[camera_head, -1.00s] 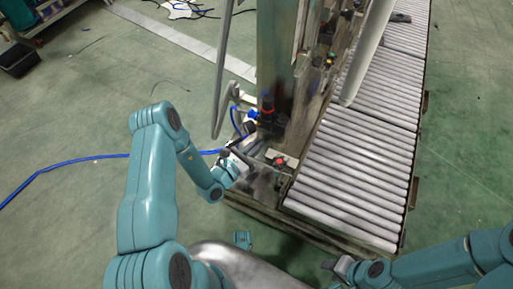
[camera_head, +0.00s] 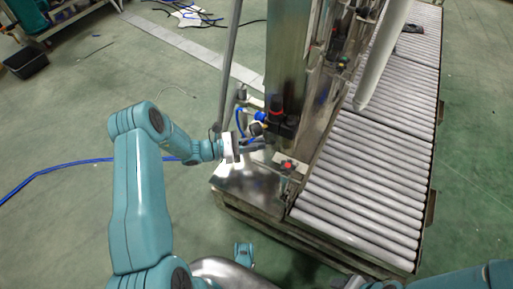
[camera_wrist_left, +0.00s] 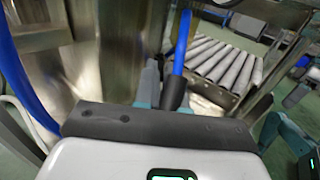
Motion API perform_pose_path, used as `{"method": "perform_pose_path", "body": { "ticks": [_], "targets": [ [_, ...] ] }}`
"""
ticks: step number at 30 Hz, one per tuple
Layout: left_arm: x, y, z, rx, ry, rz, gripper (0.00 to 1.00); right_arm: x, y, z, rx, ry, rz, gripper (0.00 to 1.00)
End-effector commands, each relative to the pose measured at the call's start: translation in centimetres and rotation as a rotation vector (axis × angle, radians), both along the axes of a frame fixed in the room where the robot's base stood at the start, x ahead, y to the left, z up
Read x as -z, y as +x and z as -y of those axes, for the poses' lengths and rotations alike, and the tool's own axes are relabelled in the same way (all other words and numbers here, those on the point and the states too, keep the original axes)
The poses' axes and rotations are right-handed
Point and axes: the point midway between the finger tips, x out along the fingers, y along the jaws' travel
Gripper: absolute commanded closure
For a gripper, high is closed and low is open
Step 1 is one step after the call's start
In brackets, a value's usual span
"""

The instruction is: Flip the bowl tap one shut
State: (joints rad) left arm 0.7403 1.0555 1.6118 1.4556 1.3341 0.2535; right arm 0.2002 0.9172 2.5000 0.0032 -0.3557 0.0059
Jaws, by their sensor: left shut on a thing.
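My left gripper (camera_head: 256,146) reaches in from the left to the valve group at the foot of the steel column. It also shows in the wrist view (camera_wrist_left: 170,92), where its fingers are closed around a blue bar with a dark lower end, which looks like the bowl tap's lever (camera_wrist_left: 181,48).
A roller conveyor (camera_head: 365,185) runs along the right of the steel column (camera_head: 288,60). A red button (camera_head: 287,165) sits in front of the column. A thin upright pole (camera_head: 231,70) stands left of it. A blue hose (camera_head: 70,167) lies on the open green floor.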

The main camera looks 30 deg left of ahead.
Motion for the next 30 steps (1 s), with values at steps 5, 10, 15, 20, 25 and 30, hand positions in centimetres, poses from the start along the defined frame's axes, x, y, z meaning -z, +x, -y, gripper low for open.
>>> {"method": "perform_pose_path", "body": {
  "ticks": [5, 10, 15, 20, 25, 30],
  "targets": [
    [0.05, 0.04, -0.12, 0.016, 0.000, 0.000, 1.00, 0.25, 0.06, 0.06, 0.003, 0.000, 0.001, 0.57],
    [-0.01, 0.05, -0.11, 0.017, -0.001, -0.001, 1.00, 0.22, 0.07, 0.07, 0.003, 0.000, 0.001, 0.57],
    [-0.02, 0.06, -0.10, 0.017, -0.001, 0.000, 1.00, 0.22, 0.06, 0.06, 0.003, 0.000, 0.001, 0.57],
    [-0.02, 0.06, -0.08, 0.017, -0.001, 0.001, 0.65, 0.22, 0.06, 0.05, 0.003, 0.000, 0.001, 0.57],
    [-0.03, 0.07, -0.07, 0.017, -0.001, 0.001, 0.65, 0.21, 0.05, 0.06, 0.003, 0.000, 0.001, 0.57],
    [-0.14, -0.60, -0.96, 0.015, 0.000, 0.000, 0.65, -0.19, 0.00, 0.01, 0.000, 0.000, 0.000, 0.57]
  ]
}}
